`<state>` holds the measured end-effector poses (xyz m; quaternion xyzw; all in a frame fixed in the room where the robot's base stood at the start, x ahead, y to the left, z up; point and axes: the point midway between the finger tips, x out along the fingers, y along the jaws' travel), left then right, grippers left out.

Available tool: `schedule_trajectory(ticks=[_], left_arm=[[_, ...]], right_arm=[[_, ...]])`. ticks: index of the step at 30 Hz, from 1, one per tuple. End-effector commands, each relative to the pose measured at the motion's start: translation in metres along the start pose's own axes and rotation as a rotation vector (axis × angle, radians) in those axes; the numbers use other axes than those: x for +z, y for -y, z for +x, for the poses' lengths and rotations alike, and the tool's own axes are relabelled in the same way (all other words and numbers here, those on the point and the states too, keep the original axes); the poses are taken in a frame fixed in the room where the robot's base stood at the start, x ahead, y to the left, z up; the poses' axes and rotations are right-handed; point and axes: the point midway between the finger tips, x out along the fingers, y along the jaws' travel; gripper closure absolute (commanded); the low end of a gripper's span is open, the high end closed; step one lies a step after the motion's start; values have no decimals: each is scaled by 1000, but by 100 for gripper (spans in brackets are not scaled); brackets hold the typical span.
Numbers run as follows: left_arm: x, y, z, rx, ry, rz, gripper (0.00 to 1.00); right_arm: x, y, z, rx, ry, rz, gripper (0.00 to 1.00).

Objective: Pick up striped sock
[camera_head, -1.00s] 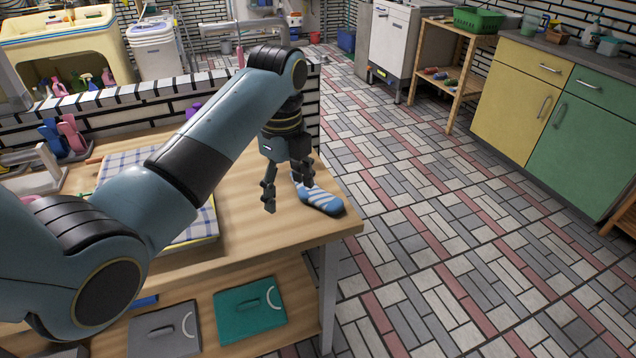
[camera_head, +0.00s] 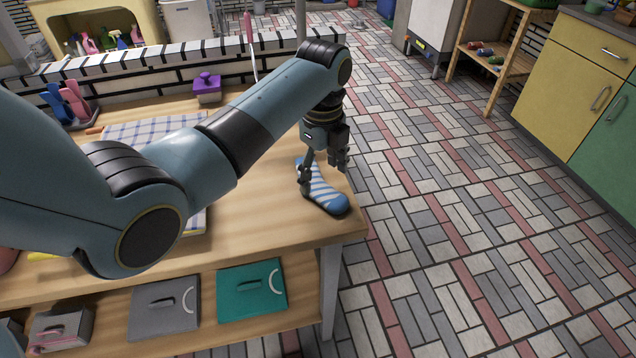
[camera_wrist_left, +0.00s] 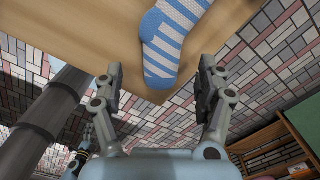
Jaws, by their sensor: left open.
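The striped sock (camera_head: 324,192), blue and white, lies flat on the wooden table near its right front corner. It also shows in the left wrist view (camera_wrist_left: 164,38), at the top middle, with its upper part cut off by the frame. My left gripper (camera_head: 322,182) is above the sock in the head view and hides part of it.
The wooden table (camera_head: 262,228) has a folded checked cloth (camera_head: 150,130) at left, a purple box (camera_head: 207,90) and a holder with pegs (camera_head: 70,105) behind. A shelf below holds a teal case (camera_head: 250,290) and a grey case (camera_head: 162,308). Tiled floor lies right of the table.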

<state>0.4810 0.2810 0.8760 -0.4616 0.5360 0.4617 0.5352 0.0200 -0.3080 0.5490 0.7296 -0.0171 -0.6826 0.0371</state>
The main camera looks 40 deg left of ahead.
Motion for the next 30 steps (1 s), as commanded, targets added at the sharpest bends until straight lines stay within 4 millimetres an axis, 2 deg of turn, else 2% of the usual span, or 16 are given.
schedule_trajectory(ticks=[9, 18, 28, 30], left_arm=[[-4, 3, 45, 1, 1, 0, 27], [-4, 3, 49, 0, 1, 0, 28], [-4, 3, 49, 0, 1, 0, 71], [-4, 3, 49, 0, 1, 0, 74]], right_arm=[[-24, 2, 4, -1, -38, 2, 2], [-22, 3, 4, -3, -34, 3, 2], [-17, 3, 4, -3, -25, 2, 2], [-17, 3, 4, -3, -25, 2, 2]])
